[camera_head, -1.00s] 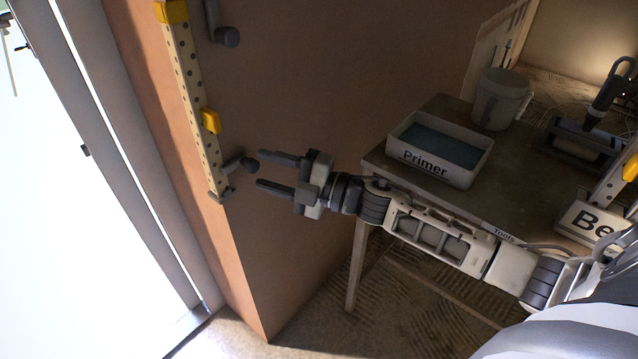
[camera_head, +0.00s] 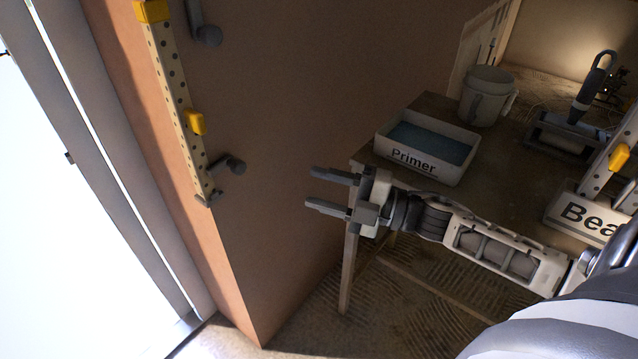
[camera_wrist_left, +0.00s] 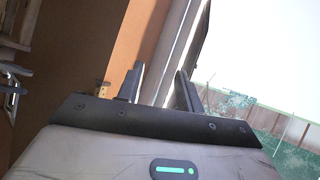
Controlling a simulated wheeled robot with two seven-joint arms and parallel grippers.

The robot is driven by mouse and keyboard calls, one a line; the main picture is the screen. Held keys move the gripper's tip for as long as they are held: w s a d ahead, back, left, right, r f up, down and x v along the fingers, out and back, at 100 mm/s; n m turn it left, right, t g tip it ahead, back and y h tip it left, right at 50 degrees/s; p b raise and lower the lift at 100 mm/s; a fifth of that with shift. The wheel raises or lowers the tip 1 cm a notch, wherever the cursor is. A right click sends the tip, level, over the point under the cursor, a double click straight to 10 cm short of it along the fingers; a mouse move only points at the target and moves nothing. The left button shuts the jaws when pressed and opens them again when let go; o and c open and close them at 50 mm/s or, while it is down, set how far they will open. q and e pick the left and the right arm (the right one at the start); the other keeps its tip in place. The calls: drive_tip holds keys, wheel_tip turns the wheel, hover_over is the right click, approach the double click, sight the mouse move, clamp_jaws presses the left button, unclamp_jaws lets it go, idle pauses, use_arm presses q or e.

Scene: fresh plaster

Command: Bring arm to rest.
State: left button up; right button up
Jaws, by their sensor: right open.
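My right arm reaches in from the right in the head view. Its gripper (camera_head: 311,188) is open and empty, with the two dark fingers apart and pointing left. It is in front of the brown wall, beside the near left corner of the workbench and clear of the perforated rail (camera_head: 178,110). My left gripper (camera_wrist_left: 159,68) shows only in the left wrist view. Its two fingers stand apart with nothing between them, pointing toward the wall edge and bright opening.
The rail has yellow parts and is at the wall near dark pegs (camera_head: 231,164). The workbench (camera_head: 432,104) carries a Primer tray (camera_head: 428,165), a bucket (camera_head: 487,97) and a dark tool (camera_head: 592,90). A labelled box (camera_head: 580,217) is at right. Floor left of the bench is clear.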

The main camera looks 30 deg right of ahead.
drive_tip(key=shift+a, duration=0.1)
use_arm(q)
drive_tip(key=p, duration=0.2)
drive_tip(key=r+p, duration=0.1)
drive_tip(key=p, duration=0.1)
drive_tip(key=shift+a+r, duration=0.2)
drive_tip(key=shift+a, duration=0.05)
use_arm(e)
drive_tip(key=s+a+f+m+g+h, duration=0.3)
drive_tip(key=s+a+f+m+h, duration=0.6)
drive_tip(key=m, duration=1.2)
drive_tip(key=s+a+f, duration=0.2)
drive_tip(key=s+a, duration=0.1)
drive_tip(key=shift+s+f+m+g, duration=0.3)
drive_tip(key=shift+s+m, duration=0.05)
drive_tip(key=shift+m, duration=0.05)
